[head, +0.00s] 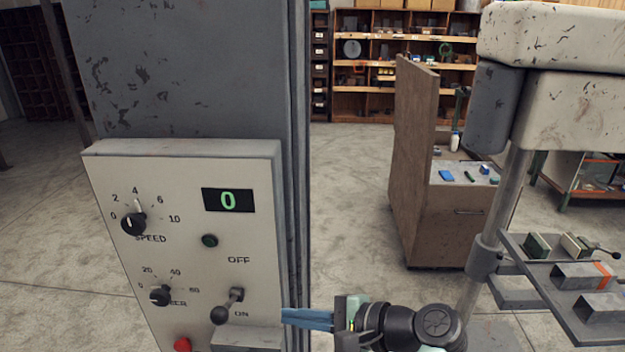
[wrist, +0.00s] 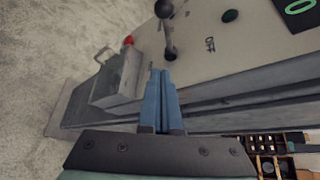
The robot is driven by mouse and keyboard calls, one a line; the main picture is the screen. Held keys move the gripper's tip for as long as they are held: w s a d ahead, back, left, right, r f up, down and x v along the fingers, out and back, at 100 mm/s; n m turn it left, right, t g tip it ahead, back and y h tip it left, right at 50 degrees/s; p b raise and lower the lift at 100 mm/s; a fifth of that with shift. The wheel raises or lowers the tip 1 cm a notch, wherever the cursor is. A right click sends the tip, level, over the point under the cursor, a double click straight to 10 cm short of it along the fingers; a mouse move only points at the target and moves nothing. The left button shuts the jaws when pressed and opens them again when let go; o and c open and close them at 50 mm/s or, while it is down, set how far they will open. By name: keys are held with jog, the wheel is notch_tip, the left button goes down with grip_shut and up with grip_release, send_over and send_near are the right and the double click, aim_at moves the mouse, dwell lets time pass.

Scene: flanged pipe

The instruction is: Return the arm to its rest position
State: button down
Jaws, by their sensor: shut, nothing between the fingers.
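My gripper (head: 286,317) is at the lower middle of the head view, with my arm reaching in from the lower right. Its blue fingers are together and empty, beside the right edge of the control panel (head: 190,180). In the wrist view the fingertips (wrist: 160,74) point at the panel's side, close to the lever switch (wrist: 169,40). In the head view this lever (head: 228,308) has a black ball knob and hangs down towards ON. I cannot tell whether the fingers touch the panel.
The panel has a display reading 0 (head: 228,201), a speed knob (head: 133,223) and a red button (head: 182,345). A drill-press-like machine with a metal table (head: 540,290) stands at the right. A wooden cabinet (head: 415,160) is behind. Open floor (head: 345,200) lies between.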

jog(key=w+d+r+n+t+h+b, duration=0.15)
jog(key=r+n+t+h, duration=0.35)
jog(key=r, duration=0.6)
jog(key=w+d+r+n+t+h+b, duration=0.1)
jog(key=w+d+r+n+t+h, duration=0.15)
jog(key=r+t, duration=0.55)
jog(key=s+r+n+t+h+b, duration=0.1)
jog(key=s+r+t, duration=0.3)
jog(key=s+r, duration=0.5)
jog(key=s+r+n+t+h, duration=0.4)
jog(key=s+r, duration=0.5)
jog(key=r, duration=0.5)
jog(key=shift+s+a+r+t+b, duration=0.3)
jog(key=shift+a+b, duration=0.05)
jog(key=shift+b, duration=0.05)
